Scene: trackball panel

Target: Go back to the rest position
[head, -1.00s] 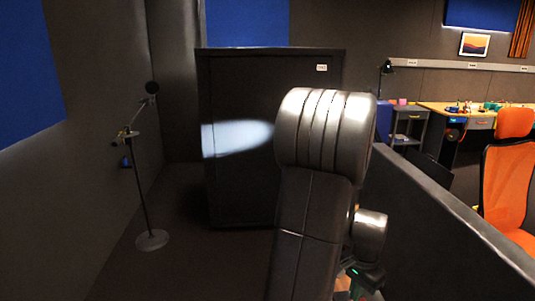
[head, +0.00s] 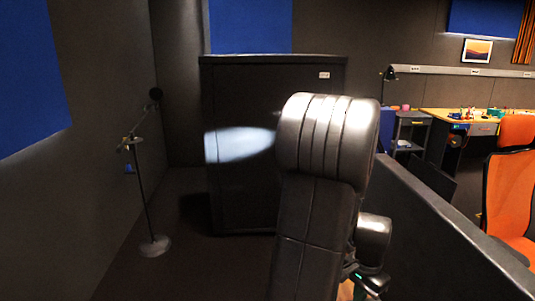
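My arm stands raised in the middle of the head view, with its silver joint in front of a dark cabinet. The gripper's fingers do not show clearly; only a small dark part with a green light shows low behind the arm. No trackball or panel can be made out.
The dark cabinet (head: 237,185) stands behind my arm. A microphone stand (head: 146,205) is on the floor at left. A low dark wall (head: 430,235) runs along the right. Beyond it are a desk (head: 480,127) and an orange chair (head: 510,200). Floor between stand and cabinet is clear.

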